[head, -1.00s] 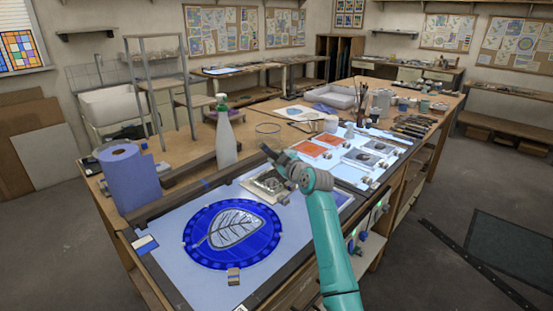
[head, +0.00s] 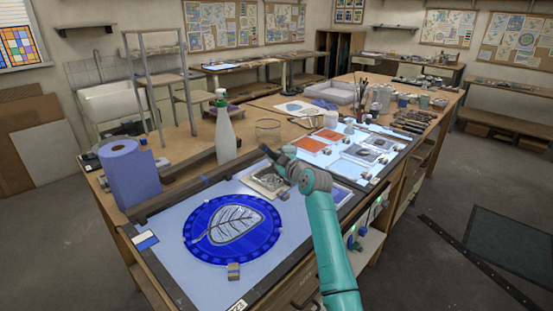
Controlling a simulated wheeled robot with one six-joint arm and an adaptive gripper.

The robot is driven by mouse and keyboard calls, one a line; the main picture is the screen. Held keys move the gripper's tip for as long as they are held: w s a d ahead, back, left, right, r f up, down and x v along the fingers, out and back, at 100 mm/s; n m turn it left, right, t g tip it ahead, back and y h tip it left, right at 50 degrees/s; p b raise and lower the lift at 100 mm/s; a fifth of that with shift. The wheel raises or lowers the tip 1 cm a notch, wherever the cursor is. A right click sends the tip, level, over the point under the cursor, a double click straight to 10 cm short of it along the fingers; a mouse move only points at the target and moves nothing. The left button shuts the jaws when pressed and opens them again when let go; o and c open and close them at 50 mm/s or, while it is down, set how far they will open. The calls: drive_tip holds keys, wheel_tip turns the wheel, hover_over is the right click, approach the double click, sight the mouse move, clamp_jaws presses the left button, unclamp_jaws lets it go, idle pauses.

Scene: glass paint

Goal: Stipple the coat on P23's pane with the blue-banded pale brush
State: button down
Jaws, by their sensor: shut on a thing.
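A round blue pane (head: 262,246) with a pale, dark-veined leaf in its middle lies on the lit light table (head: 180,272) at the front. A white label (head: 238,305), partly cut by the bottom edge, seems to end in 23. My gripper (head: 268,152) is above and behind the pane, seen from behind and small, near a square patterned pane (head: 268,184). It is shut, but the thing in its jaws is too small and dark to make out. I cannot pick out the blue-banded pale brush. The coat's texture cannot be judged from here.
A blue paper roll (head: 130,175) and a spray bottle (head: 225,128) stand along the left side. A clear glass vessel (head: 268,132) stands behind my gripper. Several small panes, orange (head: 311,145) and grey, lie farther back. Jars and brushes crowd the far bench.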

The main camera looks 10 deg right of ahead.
drive_tip(key=shift+f, duration=0.15)
idle(0.4)
drive_tip(key=shift+r, duration=1.15)
drive_tip(key=s+a, duration=0.1)
drive_tip(key=a, duration=0.6)
drive_tip(key=shift+s+a, duration=0.2)
drive_tip(key=shift+a, duration=0.05)
drive_tip(key=shift+f, duration=0.15)
drive_tip(key=shift+f, duration=0.7)
drive_tip(key=shift+f, duration=0.3)
idle(0.5)
drive_tip(key=shift+r, duration=0.1)
